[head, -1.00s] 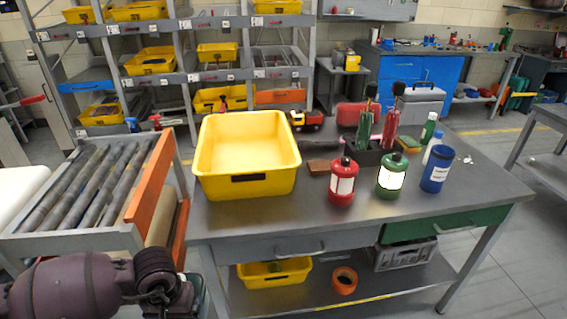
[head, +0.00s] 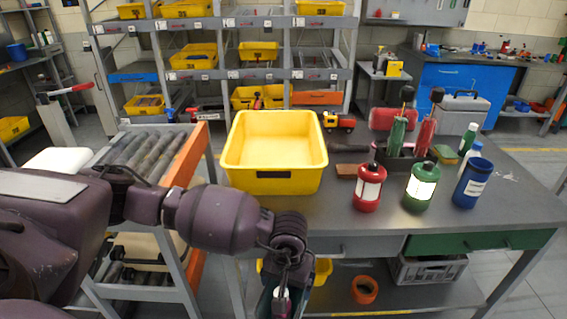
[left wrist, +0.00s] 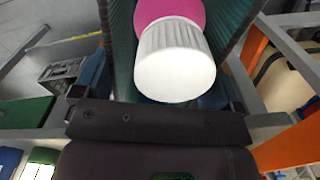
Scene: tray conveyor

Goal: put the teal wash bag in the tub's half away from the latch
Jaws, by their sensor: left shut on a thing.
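My left gripper (head: 284,278) points down in front of the table, below its top, at the bottom of the head view. It is shut on the teal wash bag (head: 266,302), mostly hidden by the arm and cut off by the frame. In the left wrist view the bag's teal walls (left wrist: 122,45) rise between the fingers (left wrist: 165,92), around a pink item with a white ribbed cap (left wrist: 175,65). The yellow tub (head: 275,181) stands on the table's left part and looks empty. A dark plate (head: 274,174) is on its near wall; I cannot tell whether it is the latch. My right gripper is not in view.
Right of the tub are a brown block (head: 347,171), a red canister (head: 369,187), a green canister (head: 421,187) and a blue cup (head: 472,184). A toy truck (head: 338,121) stands behind. The roller conveyor (head: 150,150) with its orange side is left of the table.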

